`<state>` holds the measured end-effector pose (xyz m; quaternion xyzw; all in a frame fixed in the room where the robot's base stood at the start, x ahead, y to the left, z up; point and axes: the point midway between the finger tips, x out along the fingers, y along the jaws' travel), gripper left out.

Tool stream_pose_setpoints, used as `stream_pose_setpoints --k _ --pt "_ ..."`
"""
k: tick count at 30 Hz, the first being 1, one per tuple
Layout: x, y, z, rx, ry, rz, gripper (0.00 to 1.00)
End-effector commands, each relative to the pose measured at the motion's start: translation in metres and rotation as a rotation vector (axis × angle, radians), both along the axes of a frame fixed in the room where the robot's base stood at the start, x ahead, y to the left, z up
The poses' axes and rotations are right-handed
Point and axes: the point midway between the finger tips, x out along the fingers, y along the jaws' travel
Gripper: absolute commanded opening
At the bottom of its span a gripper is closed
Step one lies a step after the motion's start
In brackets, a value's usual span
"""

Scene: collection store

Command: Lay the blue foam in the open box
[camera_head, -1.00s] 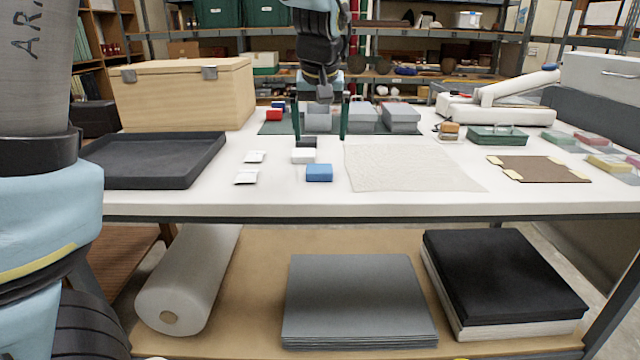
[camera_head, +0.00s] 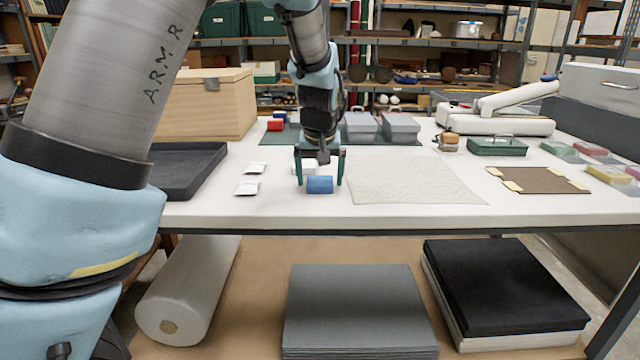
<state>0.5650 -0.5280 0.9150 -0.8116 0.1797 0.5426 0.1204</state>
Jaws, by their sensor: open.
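The blue foam (camera_head: 320,186) is a small block on the white table near its front edge. My gripper (camera_head: 319,181) is open, pointing down, with one green finger at each side of the foam. I cannot tell whether the fingers touch it. Grey boxes (camera_head: 401,127) stand on a dark green mat at the back of the table. My arm hides part of that row, and I cannot tell which box is open.
A white block (camera_head: 304,167) sits behind the foam, partly hidden. Two white packets (camera_head: 247,188) and a black tray (camera_head: 183,172) lie left. A pale sheet (camera_head: 412,178) lies right. A closed wooden box (camera_head: 205,110) stands back left.

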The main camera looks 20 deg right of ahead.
Motion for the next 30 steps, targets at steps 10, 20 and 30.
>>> stream_pose_setpoints --k 10,20,30 --pt "0.0001 0.0000 0.0003 0.000 -0.001 0.000 0.81" --pt "0.0001 0.0000 0.0003 0.000 -0.001 0.000 0.44" --pt "0.0001 0.0000 0.0004 0.000 -0.001 0.000 0.16"
